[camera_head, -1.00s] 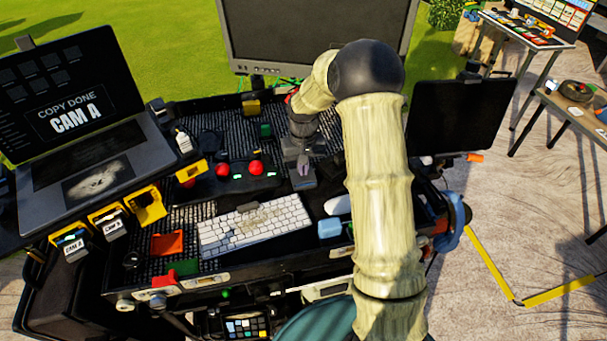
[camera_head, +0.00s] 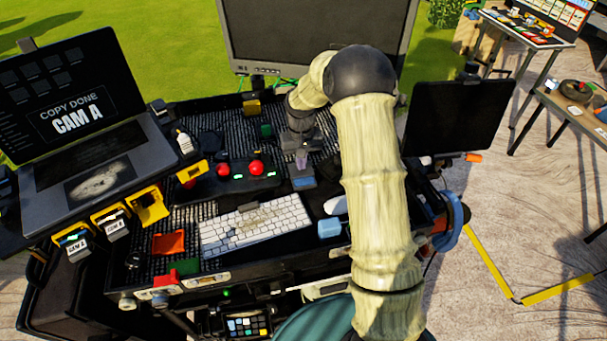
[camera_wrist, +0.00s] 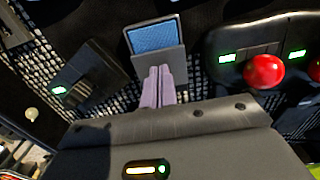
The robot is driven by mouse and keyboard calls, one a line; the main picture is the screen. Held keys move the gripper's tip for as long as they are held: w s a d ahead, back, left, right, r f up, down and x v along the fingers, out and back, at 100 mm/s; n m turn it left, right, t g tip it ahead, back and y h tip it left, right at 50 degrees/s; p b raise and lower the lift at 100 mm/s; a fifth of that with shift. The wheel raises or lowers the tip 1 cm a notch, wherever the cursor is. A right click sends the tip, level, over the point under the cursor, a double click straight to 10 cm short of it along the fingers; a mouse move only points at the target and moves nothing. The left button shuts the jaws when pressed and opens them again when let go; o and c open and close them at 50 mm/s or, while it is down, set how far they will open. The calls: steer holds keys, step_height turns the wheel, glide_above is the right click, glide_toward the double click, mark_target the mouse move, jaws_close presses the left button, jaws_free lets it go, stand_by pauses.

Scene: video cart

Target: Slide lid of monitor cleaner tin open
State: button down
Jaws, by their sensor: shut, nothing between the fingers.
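The cleaner tin is a small grey box. In the wrist view its grey lid (camera_wrist: 172,58) covers the end nearest my gripper, and a blue textured area (camera_wrist: 153,36) shows uncovered at the other end. In the head view the tin (camera_head: 304,183) stands right of the red-button panel, with blue at its near edge. My gripper (camera_wrist: 160,70) has lilac fingers held together with nothing between them. The fingertips (camera_head: 302,162) are at the lid and appear to touch it; exact contact is hidden.
A panel with red buttons (camera_wrist: 264,71) is close to the tin; it is also in the head view (camera_head: 220,183). A dark device with a green light (camera_wrist: 90,75) is on its other side. A keyboard (camera_head: 255,225) lies in front, a monitor (camera_head: 315,30) behind.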

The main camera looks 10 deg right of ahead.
steer(key=shift+w+p, duration=0.35)
steer(key=shift+w, duration=0.7)
steer(key=shift+s, duration=0.75)
step_height(320, 180, up, 7)
steer(key=p, duration=0.4)
steer(key=shift+p, duration=0.35)
stand_by(0.5)
